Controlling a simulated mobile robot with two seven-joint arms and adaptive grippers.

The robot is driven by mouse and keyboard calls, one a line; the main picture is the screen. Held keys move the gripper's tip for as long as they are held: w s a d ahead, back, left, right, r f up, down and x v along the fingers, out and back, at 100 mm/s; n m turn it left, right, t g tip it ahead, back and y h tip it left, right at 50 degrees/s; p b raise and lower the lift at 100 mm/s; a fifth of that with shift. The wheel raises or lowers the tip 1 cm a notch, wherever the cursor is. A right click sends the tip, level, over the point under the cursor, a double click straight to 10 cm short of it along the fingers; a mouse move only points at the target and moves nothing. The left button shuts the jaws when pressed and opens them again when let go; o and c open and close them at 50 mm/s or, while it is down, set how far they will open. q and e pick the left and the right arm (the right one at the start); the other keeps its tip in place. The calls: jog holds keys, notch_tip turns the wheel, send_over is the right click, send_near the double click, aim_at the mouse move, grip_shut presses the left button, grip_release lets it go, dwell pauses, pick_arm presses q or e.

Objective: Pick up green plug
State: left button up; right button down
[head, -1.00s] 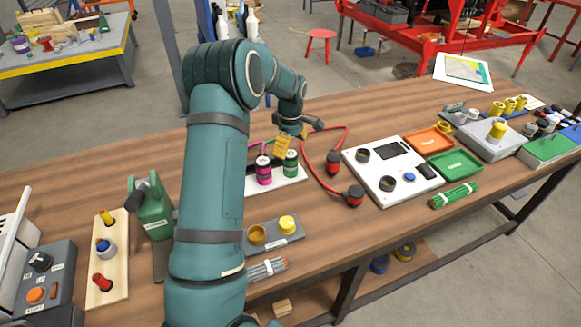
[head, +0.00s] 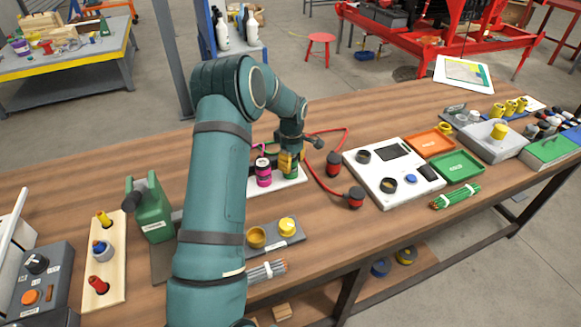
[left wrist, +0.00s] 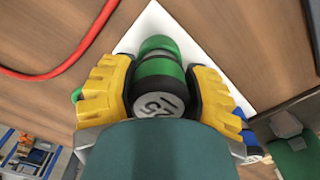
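The green plug (head: 291,171) stands upright on a small white plate (head: 289,184) on the wooden bench. My left gripper (head: 289,160) is down around its upper part and hides much of it in the head view. In the left wrist view the plug (left wrist: 157,68) shows its green body, black band and grey numbered end between the yellow fingers (left wrist: 162,88). The fingers lie close against both sides, with no clear gap. A pink-and-black plug (head: 263,172) stands just left of it on the same plate. My right gripper is not in view.
A red cable with two red-and-black connectors (head: 334,163) lies right of the plate. A white panel box (head: 390,172) stands beyond it. A grey base with yellow caps (head: 272,236) is in front. The green jug-shaped unit (head: 151,212) stands left of my arm.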

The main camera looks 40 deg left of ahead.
pick_arm(q)
jog(key=c, duration=0.4)
jog(key=shift+o, duration=0.2)
notch_tip(320, 180, up, 10)
jog(key=shift+p, duration=0.95)
